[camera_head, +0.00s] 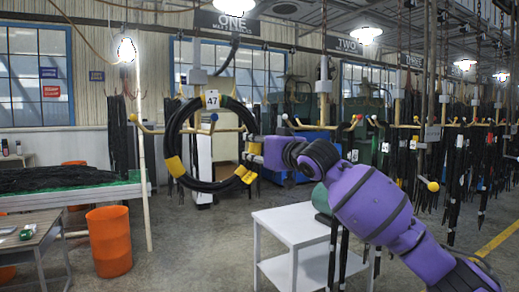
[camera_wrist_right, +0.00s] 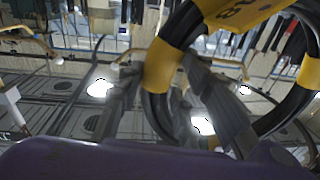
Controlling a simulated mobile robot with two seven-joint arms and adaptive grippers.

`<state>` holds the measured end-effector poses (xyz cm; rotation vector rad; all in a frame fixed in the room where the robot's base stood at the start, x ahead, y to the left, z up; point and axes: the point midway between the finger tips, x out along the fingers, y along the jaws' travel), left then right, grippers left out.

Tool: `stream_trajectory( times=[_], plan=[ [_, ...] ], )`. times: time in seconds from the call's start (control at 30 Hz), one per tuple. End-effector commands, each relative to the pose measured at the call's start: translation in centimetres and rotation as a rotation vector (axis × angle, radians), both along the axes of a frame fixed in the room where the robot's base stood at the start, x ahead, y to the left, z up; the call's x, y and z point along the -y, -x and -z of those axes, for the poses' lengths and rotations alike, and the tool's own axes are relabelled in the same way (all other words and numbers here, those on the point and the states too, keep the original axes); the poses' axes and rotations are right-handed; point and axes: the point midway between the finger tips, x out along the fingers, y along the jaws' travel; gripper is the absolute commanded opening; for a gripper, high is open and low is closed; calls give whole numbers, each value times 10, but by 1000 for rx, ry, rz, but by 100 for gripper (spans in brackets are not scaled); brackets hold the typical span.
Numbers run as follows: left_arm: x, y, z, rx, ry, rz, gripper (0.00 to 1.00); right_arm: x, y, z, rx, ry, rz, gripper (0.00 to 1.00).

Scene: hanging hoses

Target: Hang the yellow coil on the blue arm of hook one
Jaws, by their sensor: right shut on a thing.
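The yellow coil is a ring of black hose with yellow bands (camera_head: 175,166) and a white tag marked 47 at its top. It hangs upright in front of hook one (camera_head: 197,77), below the ONE sign (camera_head: 235,8). My right gripper (camera_head: 250,160) is shut on its right side; the wrist view shows the fingers (camera_wrist_right: 172,105) either side of the hose by a yellow band (camera_wrist_right: 163,66). I cannot tell whether the arm passes through or rests behind. My left gripper is out of view.
A white table (camera_head: 296,222) stands below my right arm. An orange bin (camera_head: 109,241) and a green-topped bench (camera_head: 85,190) with black hoses stand at the left. A pale post (camera_head: 142,160) is left of the coil. More hooks with hanging hoses line the right.

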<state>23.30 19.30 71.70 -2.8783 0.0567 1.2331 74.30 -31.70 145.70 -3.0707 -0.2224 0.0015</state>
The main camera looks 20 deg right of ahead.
Motion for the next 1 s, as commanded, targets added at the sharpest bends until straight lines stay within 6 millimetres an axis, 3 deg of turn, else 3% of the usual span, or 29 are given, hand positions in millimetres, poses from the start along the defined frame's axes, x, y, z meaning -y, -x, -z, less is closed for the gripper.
stream_trajectory(
  times=[0.73,1.0],
  plan=[
    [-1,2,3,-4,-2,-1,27,-2,-38,-5,7,-5,-2,0],
    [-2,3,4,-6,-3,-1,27,-3,-49,3,4,-5,-2,0]
  ],
)
